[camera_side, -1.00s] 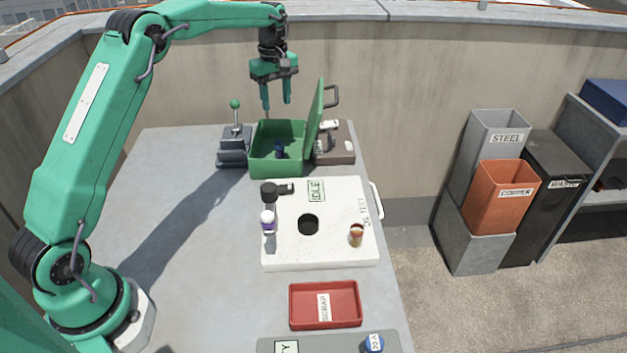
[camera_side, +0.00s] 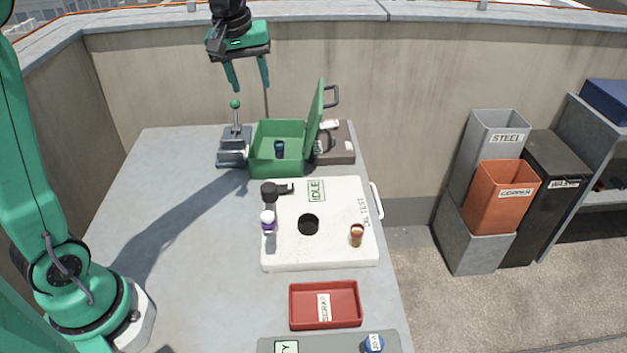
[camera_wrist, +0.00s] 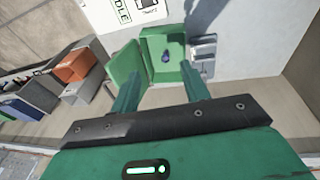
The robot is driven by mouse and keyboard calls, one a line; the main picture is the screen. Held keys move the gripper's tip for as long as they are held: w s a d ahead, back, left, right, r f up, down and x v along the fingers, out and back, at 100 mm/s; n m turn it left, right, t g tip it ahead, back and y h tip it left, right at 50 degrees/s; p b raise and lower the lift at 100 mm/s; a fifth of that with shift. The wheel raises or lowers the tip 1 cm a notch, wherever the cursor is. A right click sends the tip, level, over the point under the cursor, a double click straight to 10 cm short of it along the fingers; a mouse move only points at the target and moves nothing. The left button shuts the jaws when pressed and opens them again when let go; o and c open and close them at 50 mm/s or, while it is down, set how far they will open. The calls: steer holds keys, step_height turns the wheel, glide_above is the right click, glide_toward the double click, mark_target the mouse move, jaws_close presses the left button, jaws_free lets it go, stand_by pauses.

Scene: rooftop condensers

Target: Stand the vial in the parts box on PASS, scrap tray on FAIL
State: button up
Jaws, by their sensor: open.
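My gripper (camera_side: 249,84) is open and empty, high above the back of the bench, up and left of the open green box (camera_side: 262,168). A dark blue vial (camera_side: 279,149) stands inside the box, apart from my fingers. In the wrist view, the vial (camera_wrist: 166,56) and box (camera_wrist: 150,40) show beyond my open fingers (camera_wrist: 161,75). The white oil test plate (camera_side: 335,255) has a dark round hole and a sign reading IDLE (camera_side: 316,190). The red scrap tray (camera_side: 325,288) looks empty.
A lever with a green knob (camera_side: 235,104) stands left of the box. The box's raised lid (camera_side: 317,115) and a brown tray (camera_side: 343,155) are on its right. A grey tray with a blue-topped item (camera_side: 374,343) is at the front. The bench's left side is clear.

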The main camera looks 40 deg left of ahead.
steer(key=s+d+f+m+t, duration=0.1)
steer(key=s+m, duration=0.3)
steer(key=s, duration=0.7)
steer(key=s+d+f+m+t, duration=0.2)
steer(key=s+d+m, duration=0.2)
steer(key=s, duration=0.6)
steer(key=shift+s+d+f+m, duration=0.3)
steer(key=shift+s+m, duration=0.1)
